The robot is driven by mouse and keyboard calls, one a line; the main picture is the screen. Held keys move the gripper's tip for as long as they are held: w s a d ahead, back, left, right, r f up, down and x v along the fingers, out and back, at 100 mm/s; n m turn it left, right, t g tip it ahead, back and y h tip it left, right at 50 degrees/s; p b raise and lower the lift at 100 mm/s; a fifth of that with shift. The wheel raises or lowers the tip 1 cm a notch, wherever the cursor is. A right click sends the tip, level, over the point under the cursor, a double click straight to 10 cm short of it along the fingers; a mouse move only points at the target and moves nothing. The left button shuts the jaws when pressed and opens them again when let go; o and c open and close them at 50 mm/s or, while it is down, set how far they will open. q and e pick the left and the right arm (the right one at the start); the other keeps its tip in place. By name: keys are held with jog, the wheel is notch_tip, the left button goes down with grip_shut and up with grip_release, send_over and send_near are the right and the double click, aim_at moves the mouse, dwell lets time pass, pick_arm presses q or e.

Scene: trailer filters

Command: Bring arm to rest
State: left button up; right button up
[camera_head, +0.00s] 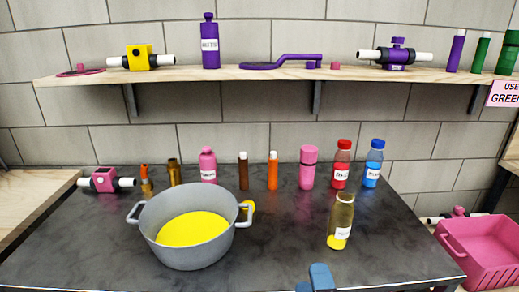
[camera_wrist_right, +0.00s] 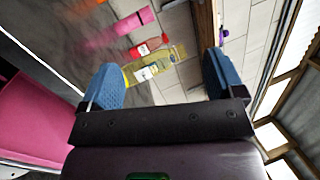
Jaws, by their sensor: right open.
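My right gripper (camera_head: 318,279) shows only as blue fingertips at the bottom edge of the head view, over the front of the dark table (camera_head: 284,258). In the right wrist view its two blue fingers (camera_wrist_right: 162,78) are spread wide with nothing held between them. A clear bottle (camera_head: 341,222) with yellow contents stands upright on the table, beyond the fingertips and apart from them. It also shows in the right wrist view, past the fingers (camera_wrist_right: 150,68). My left gripper is in neither view.
A grey pot (camera_head: 190,250) with yellow contents stands left of centre. Several bottles line the table's back, including a red one (camera_head: 342,165) and a blue one (camera_head: 373,164). A wooden shelf (camera_head: 220,74) runs above. A pink crate (camera_head: 480,255) is at right. The table's front right is clear.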

jog(key=s+d+f+n+g+h+p, duration=0.1)
jog(key=s+d+f+n+g+p, duration=0.2)
jog(key=s+d+f+n+g, duration=0.7)
jog(key=s+d+f+n, duration=0.7)
jog(key=s+f+n, duration=0.1)
jog(key=s+n, duration=0.2)
jog(key=shift+f+h, duration=0.25)
jog(key=shift+h, duration=0.15)
